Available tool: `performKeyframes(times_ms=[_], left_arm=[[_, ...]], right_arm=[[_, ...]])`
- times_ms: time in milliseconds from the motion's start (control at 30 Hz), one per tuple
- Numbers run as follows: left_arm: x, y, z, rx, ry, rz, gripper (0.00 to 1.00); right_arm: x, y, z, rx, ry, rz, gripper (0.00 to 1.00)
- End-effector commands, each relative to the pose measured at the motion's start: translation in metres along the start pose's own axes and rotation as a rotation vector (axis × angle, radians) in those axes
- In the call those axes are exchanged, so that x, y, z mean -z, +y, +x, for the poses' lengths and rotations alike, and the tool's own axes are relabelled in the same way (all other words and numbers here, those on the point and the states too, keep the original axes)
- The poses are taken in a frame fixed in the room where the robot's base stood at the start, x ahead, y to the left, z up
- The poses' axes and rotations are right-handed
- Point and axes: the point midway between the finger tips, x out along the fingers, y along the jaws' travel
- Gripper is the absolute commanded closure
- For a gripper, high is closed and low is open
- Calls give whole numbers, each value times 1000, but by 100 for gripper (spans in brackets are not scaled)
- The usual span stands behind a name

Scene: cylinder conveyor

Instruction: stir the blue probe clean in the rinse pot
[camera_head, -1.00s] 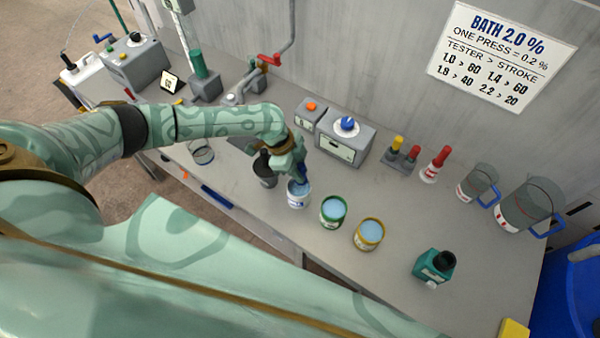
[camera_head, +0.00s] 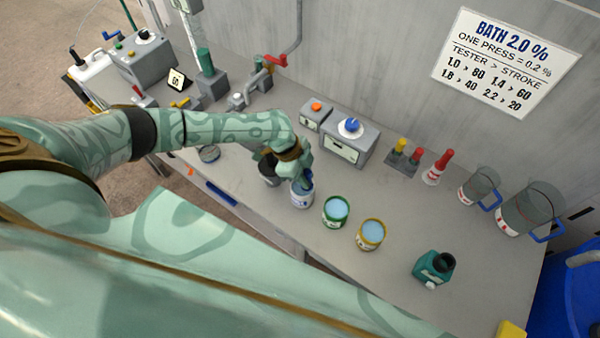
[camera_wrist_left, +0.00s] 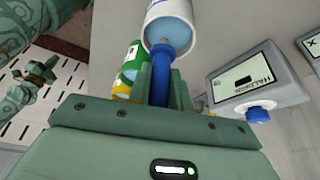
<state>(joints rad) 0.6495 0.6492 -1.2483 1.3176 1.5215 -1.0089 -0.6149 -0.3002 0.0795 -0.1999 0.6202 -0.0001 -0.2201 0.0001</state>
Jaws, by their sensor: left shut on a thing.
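My left gripper (camera_head: 303,180) is shut on the blue probe (camera_wrist_left: 159,65), just above a white pot with a blue band (camera_head: 301,198). In the left wrist view the probe's end reaches into the mouth of this white pot (camera_wrist_left: 170,30), which holds pale blue liquid. The probe's tip is hidden, and I cannot read the pot's label. A dark pot (camera_head: 268,175) stands just left of it, partly behind my gripper. At the left of the left wrist view, what looks like my right gripper (camera_wrist_left: 38,80) shows small; its jaws are unclear.
A green-banded pot (camera_head: 335,211) and a yellow-banded pot (camera_head: 370,235) stand to the right, both with blue liquid. Behind is a grey device with a blue knob (camera_head: 349,142).

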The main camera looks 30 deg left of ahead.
Motion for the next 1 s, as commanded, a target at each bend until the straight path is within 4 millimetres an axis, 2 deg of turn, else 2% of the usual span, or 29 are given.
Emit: performKeyframes(times_ms=[333,667,1000], left_arm=[[-9,-17,-3,2,0,-2,100],[-22,-8,-11,1,0,-1,100],[-14,8,-8,0,1,0,100]], right_arm=[[-2,0,12,0,-1,0,100],[0,0,4,0,0,0,100],[1,1,-10,-1,1,0,100]])
